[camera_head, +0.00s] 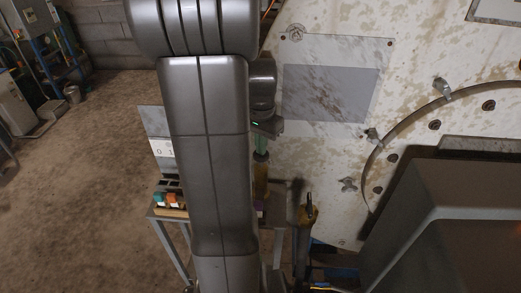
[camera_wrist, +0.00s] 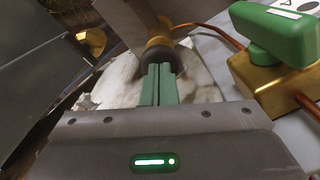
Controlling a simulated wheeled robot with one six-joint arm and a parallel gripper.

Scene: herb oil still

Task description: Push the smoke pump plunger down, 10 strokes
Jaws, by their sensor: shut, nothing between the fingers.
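My gripper (camera_wrist: 158,70) is shut and empty, its two green fingers pressed side by side. In the wrist view a dark round knob on a brass-coloured stem, which looks like the smoke pump plunger (camera_wrist: 158,54), sits right at the fingertips. The fingertips overlap the knob in the picture; I cannot tell whether they touch it. In the head view my gripper (camera_head: 261,147) points down behind my arm, above a brownish yellow part (camera_head: 261,181) on a small bench. My arm hides most of the pump there.
A green lever handle (camera_wrist: 277,30) on a brass block (camera_wrist: 272,85) stands close at right in the wrist view, with a copper tube (camera_wrist: 222,35). A number board (camera_head: 161,149) and small coloured items (camera_head: 172,199) are on the bench. A large stained panel (camera_head: 330,90) rises at right.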

